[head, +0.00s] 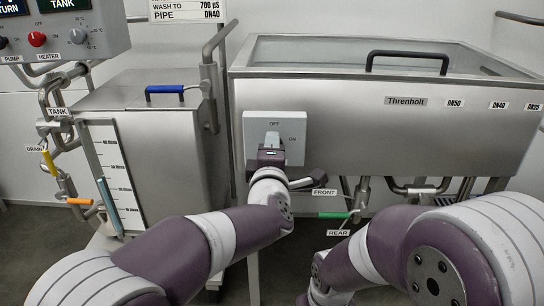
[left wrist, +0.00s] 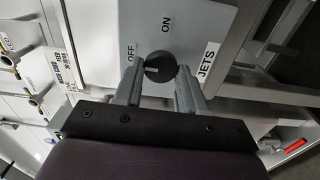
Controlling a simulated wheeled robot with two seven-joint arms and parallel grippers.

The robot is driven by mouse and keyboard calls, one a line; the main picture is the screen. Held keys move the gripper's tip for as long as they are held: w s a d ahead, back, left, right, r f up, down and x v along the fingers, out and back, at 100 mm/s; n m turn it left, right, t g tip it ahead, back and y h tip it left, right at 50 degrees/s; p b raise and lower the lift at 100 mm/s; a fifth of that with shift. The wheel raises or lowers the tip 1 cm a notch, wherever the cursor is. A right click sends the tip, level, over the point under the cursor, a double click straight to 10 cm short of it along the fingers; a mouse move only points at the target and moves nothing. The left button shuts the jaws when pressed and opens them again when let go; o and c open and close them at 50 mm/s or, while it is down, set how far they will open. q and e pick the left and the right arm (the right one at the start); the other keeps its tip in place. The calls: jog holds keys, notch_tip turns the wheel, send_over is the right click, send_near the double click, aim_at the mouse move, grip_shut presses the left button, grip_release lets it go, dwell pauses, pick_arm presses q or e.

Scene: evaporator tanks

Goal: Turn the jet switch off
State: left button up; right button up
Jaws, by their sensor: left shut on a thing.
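The jet switch is a grey plate (head: 290,122) on the front of the steel tank, marked OFF at the top and ON to the right in the head view. In the left wrist view its plate (left wrist: 200,20) shows OFF, ON and a JETS label around a round black knob (left wrist: 160,67). The knob has a small white mark on its left side, the side of the OFF word. My left gripper (head: 272,137) is shut on the knob, with one finger on each side of it; it hides the knob in the head view. My right gripper is out of view.
A smaller lidded tank (head: 155,130) stands to the left. A green-handled valve (head: 334,215) and pipes sit below the switch, near my right arm.

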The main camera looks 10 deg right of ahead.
pick_arm(q)
jog(key=shift+n, duration=0.3)
dwell(0.4)
jog(key=o, duration=1)
jog(key=b+v, duration=0.2)
jog(key=v, duration=1)
jog(key=shift+s, duration=0.4)
jog(key=shift+a, duration=0.15)
